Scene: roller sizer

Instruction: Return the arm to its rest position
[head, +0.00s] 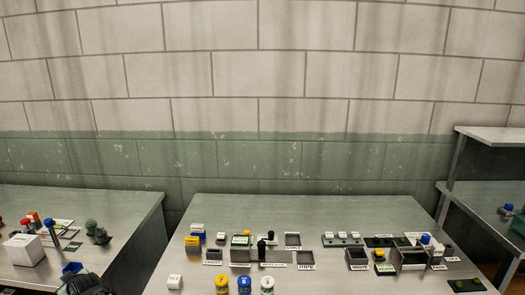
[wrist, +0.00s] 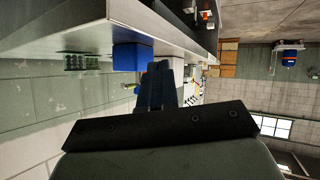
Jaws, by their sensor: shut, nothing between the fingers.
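My gripper (wrist: 166,66) shows in the wrist view as two dark fingers pressed together, with nothing between them. It points past the edge of a grey bench (wrist: 70,22), which appears upside down along the top of that view. A blue block (wrist: 132,56) shows just beyond the fingers, to their left. I cannot tell how far apart they are. In the head view a dark rounded part, probably of my own arm, shows at the bottom left edge; the fingers cannot be made out there.
The middle table (head: 330,212) holds small trays, labels, blocks and several coloured jars. The left bench (head: 135,205) carries a white box (head: 24,249), a blue bin (head: 72,268) and a green object (head: 97,232). A shelf unit (head: 490,190) stands at right. A gap separates bench and table.

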